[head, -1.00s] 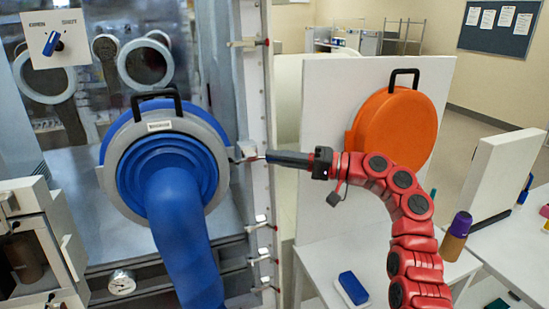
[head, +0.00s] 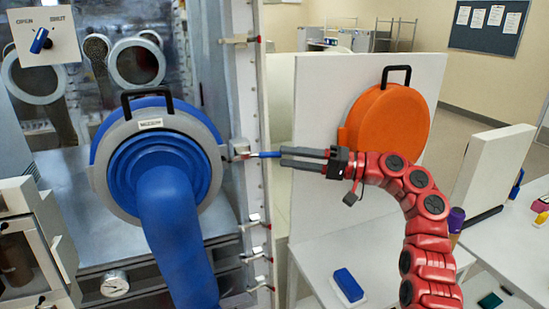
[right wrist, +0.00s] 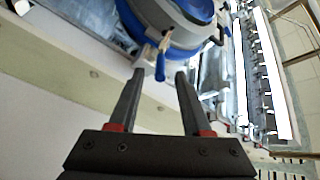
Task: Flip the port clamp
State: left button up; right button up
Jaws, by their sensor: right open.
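The port clamp (head: 241,149) is a small pale metal clamp at the right rim of the round port with the grey ring (head: 128,204). Its blue handle (head: 266,154) points to the right, toward my right gripper (head: 283,157). My right gripper is open, with its fingertips close to the handle's tip. In the right wrist view, the blue handle (right wrist: 161,66) appears between the two open fingertips (right wrist: 160,73); whether it touches a finger I cannot tell. My left gripper is not in view.
A blue sleeve (head: 170,225) hangs from the port. A white panel (head: 315,105) with an orange round cover (head: 388,122) stands behind my right arm. A blue block (head: 349,285) lies on the white table below. A panel with a blue knob (head: 40,40) is at upper left.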

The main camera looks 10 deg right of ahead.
jog(key=b+v, duration=0.1)
jog(key=v, duration=1.1)
jog(key=shift+s+d, duration=0.2)
